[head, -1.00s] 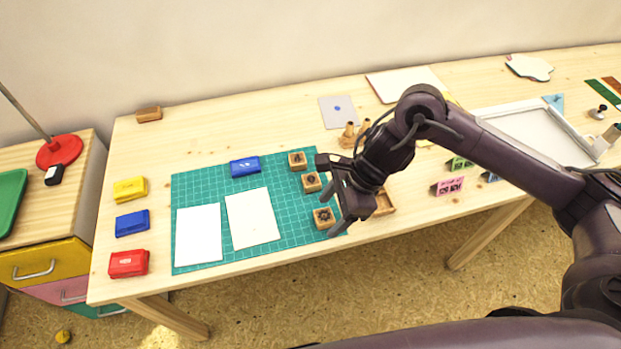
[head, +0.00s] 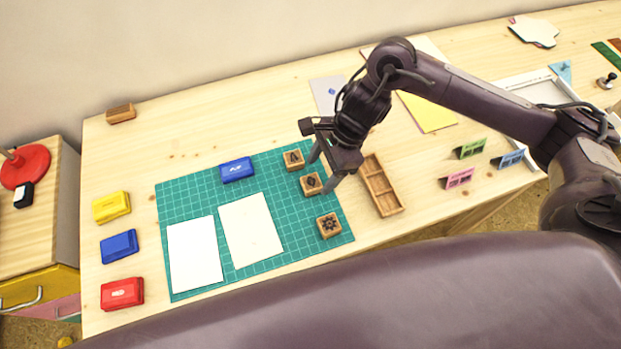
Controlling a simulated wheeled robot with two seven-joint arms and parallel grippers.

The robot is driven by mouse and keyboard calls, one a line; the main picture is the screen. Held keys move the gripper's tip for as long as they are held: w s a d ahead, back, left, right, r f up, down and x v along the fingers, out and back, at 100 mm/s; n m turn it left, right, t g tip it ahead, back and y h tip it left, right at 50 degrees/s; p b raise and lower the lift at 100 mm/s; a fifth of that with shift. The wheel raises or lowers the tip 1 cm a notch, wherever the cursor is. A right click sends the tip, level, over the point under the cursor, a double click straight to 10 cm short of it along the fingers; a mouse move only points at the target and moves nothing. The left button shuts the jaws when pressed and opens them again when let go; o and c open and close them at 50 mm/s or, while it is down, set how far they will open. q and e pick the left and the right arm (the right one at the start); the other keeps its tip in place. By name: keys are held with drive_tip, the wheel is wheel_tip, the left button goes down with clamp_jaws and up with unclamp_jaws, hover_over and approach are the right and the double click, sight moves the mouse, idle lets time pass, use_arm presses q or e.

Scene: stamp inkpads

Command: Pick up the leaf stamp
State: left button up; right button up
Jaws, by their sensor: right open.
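Three wooden block stamps sit on the right part of the green cutting mat (head: 215,198). The middle one, with a dark leaf- or diamond-like mark, looks like the leaf stamp (head: 310,184). The far stamp (head: 294,160) has a pointed, tree-like mark and the near stamp (head: 329,226) a sun- or gear-like one. My right gripper (head: 321,172) is open and empty, pointing down. Its fingers show at the far and right sides of the middle stamp; I cannot tell whether they are level with it or above. My left gripper is not in view.
A blue inkpad (head: 237,169) and two white sheets (head: 195,254) lie on the mat. Yellow (head: 111,207), blue (head: 119,246) and red (head: 122,294) inkpads stand at the left. A wooden compartment tray (head: 381,186) lies right of the gripper. Small coloured cards (head: 459,179) stand farther right.

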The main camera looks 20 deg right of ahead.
sight(313, 181)
drive_tip(key=x, duration=0.2)
drive_tip(key=p+x, duration=0.1)
drive_tip(key=x, duration=0.1)
drive_tip(key=shift+w+d, duration=0.1)
drive_tip(key=shift+w, duration=0.15)
drive_tip(key=shift+f, duration=0.3)
drive_tip(key=c, duration=1)
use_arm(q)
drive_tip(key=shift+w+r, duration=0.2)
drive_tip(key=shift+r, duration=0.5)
use_arm(e)
drive_tip(key=shift+c, duration=0.2)
drive_tip(key=shift+r, duration=0.1)
drive_tip(key=shift+w+r, duration=0.1)
drive_tip(key=shift+r, duration=0.45)
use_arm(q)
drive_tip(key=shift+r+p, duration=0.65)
use_arm(e)
wheel_tip(313, 181, up, 19)
drive_tip(key=shift+f, duration=0.2)
